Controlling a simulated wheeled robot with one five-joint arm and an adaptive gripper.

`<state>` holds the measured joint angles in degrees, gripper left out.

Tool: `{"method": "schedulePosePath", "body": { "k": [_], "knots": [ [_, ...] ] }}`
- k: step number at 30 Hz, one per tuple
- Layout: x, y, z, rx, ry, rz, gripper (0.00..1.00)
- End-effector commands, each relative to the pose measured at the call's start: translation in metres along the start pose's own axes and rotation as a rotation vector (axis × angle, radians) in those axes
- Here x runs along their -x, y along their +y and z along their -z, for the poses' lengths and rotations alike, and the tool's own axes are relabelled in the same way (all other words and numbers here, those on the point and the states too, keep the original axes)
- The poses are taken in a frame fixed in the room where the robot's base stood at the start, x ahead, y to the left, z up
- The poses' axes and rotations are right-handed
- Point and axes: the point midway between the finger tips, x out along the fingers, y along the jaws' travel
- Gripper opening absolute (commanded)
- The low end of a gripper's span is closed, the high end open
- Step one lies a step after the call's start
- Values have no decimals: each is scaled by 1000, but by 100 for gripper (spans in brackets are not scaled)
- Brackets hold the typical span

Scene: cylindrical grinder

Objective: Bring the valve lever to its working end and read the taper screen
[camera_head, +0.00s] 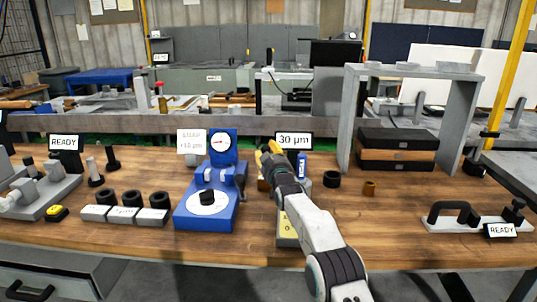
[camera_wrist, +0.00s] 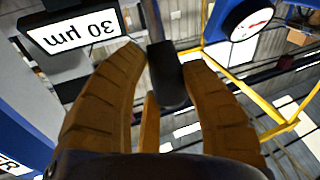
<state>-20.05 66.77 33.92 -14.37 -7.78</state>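My gripper (camera_head: 268,152) reaches over the bench beside the blue gauge stand. In the wrist view its two ochre fingers (camera_wrist: 167,62) stand on either side of a dark lever-like grip (camera_wrist: 168,85), with the tips against its sides. This looks like the valve lever; its base is hidden in the head view behind my gripper. A screen (camera_head: 294,140) behind my gripper reads 30 µm; it shows upside down in the wrist view (camera_wrist: 75,32). A pale sign (camera_head: 192,142) left of it shows +10 µm under a blurred word.
The blue gauge stand (camera_head: 206,211) with a dial is just left of my arm. Grey blocks (camera_head: 123,215) with black rings lie farther left. A grey frame (camera_head: 411,73) and stacked cases (camera_head: 397,138) stand right. A black-handled fixture (camera_head: 470,224) is far right.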

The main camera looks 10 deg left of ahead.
Motion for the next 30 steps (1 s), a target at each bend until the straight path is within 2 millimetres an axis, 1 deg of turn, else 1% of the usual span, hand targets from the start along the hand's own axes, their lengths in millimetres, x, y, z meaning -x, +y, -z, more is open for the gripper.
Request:
{"method": "schedulePosePath", "body": {
  "k": [1,6,9,20,26,30],
  "knots": [
    [0,0,0,0,0,0,44],
    [0,0,0,0,0,0,59],
    [0,0,0,0,0,0,66],
    [1,0,1,0,0,0,66],
    [6,0,0,0,-2,1,66],
    [14,0,1,0,-1,1,66]
  ]
}}
